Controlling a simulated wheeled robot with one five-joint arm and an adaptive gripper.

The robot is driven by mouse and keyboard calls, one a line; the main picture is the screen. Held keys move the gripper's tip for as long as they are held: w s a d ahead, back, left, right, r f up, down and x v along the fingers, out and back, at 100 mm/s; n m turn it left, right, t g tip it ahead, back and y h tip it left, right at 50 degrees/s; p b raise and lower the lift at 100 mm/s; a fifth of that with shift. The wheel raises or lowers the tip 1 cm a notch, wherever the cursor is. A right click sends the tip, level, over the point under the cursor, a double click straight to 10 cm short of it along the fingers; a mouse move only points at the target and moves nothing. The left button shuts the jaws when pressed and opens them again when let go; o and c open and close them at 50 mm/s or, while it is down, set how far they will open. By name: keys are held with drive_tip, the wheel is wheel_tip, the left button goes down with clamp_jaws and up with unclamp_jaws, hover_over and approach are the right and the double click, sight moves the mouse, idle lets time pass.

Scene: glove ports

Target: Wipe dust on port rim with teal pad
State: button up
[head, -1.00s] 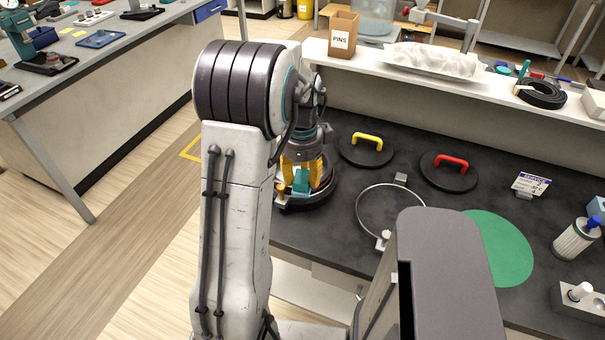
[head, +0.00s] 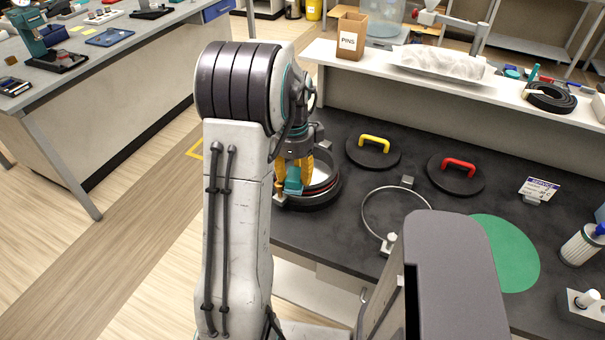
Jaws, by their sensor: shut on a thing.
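My gripper (head: 293,184) points down with its orange fingers shut on the teal pad (head: 293,181). The pad is at the left part of the round port (head: 322,199), which has a dark outer ring and a bright inner rim. The port sits near the left end of the dark bench top. The pad appears at or just over the rim; whether it touches cannot be told. No dust can be made out at this size.
Black lids with a yellow handle (head: 373,142) and a red handle (head: 458,162) lie behind. A metal ring with clamps (head: 364,214) lies right of the port. A green disc (head: 505,252), a service card (head: 538,188) and a white canister (head: 583,245) are farther right.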

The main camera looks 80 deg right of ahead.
sight(307, 189)
drive_tip(key=shift+w+d, duration=0.1)
drive_tip(key=shift+w, duration=0.3)
drive_tip(key=shift+w+d, duration=0.25)
drive_tip(key=shift+w, duration=0.8)
drive_tip(key=shift+w+d, duration=0.25)
drive_tip(key=shift+w, duration=0.75)
drive_tip(key=shift+f, duration=0.1)
drive_tip(key=shift+s, duration=0.1)
drive_tip(key=shift+s+a+f+b, duration=0.15)
drive_tip(key=shift+s+a, duration=0.1)
drive_tip(key=shift+s, duration=0.5)
drive_tip(key=shift+s+a+b, duration=0.1)
drive_tip(key=shift+s+a, duration=0.1)
drive_tip(key=shift+s, duration=0.6)
drive_tip(key=shift+s+a+f+b, duration=0.15)
drive_tip(key=shift+s+a, duration=0.1)
drive_tip(key=shift+s, duration=0.5)
drive_tip(key=shift+c, duration=0.2)
drive_tip(key=shift+o, duration=0.5)
drive_tip(key=shift+s+a, duration=0.3)
drive_tip(key=shift+s, duration=0.3)
drive_tip(key=shift+s+r, duration=0.1)
drive_tip(key=shift+s, duration=0.85)
drive_tip(key=shift+c, duration=0.5)
drive_tip(key=shift+s+a+r, duration=0.1)
drive_tip(key=shift+s, duration=0.15)
